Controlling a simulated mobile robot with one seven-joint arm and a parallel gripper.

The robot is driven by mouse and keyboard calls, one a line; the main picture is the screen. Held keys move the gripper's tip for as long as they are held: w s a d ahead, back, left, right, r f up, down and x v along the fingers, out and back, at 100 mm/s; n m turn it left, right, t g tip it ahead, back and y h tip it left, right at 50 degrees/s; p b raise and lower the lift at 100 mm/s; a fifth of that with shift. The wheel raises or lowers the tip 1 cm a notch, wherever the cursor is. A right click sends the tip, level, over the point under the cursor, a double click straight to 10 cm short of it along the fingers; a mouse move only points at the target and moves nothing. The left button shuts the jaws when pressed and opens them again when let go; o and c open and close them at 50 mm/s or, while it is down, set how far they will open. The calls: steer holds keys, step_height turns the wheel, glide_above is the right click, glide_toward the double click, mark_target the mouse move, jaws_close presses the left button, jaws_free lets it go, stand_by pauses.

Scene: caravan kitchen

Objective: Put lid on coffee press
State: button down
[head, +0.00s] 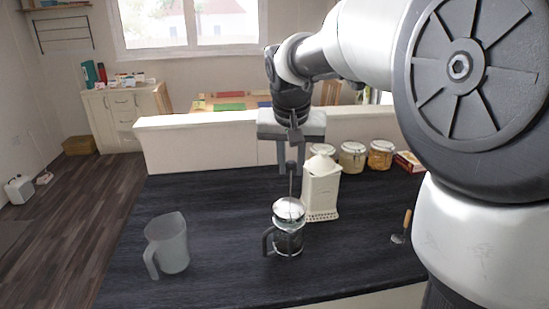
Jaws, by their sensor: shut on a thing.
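The coffee press (289,243) stands upright on the dark countertop, a glass beaker with a dark handle on its left side. The shiny metal lid (289,211) is at the beaker's mouth, with its thin rod standing up and a dark knob on top. I cannot tell whether the lid is fully seated or just above the rim. My gripper (291,168) points down above the press and is shut on the lid by its knob. The exact contact between the fingers and the knob is small and hard to see.
Several glass jars (352,158) line the back right. A grey translucent jug (168,246) stands at the left. A wooden-handled utensil (402,228) lies at right. The counter between jug and press is clear.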

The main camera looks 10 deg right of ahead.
steer(key=c, duration=1.5)
jaws_free()
steer(key=shift+o, duration=0.2)
steer(key=p+v, duration=0.2)
steer(key=v, duration=1.5)
steer(key=shift+s+r, duration=0.15)
steer(key=shift+s, duration=0.05)
steer(key=shift+a, duration=0.1)
steer(key=s+f+n+p, duration=0.1)
steer(key=s+f+p, duration=0.1)
steer(key=s, duration=0.4)
steer(key=s+d+f+n+t+p, duration=0.1)
steer(key=s+f+p, duration=0.2)
steer(key=s, duration=0.3)
steer(key=s+d+f+n+y+p, duration=0.1)
steer(key=s+f+p, duration=0.1)
steer(key=s+f, duration=0.2)
steer(key=s, duration=0.2)
steer(key=shift+s+p, duration=0.3)
steer(key=shift+p, duration=0.05)
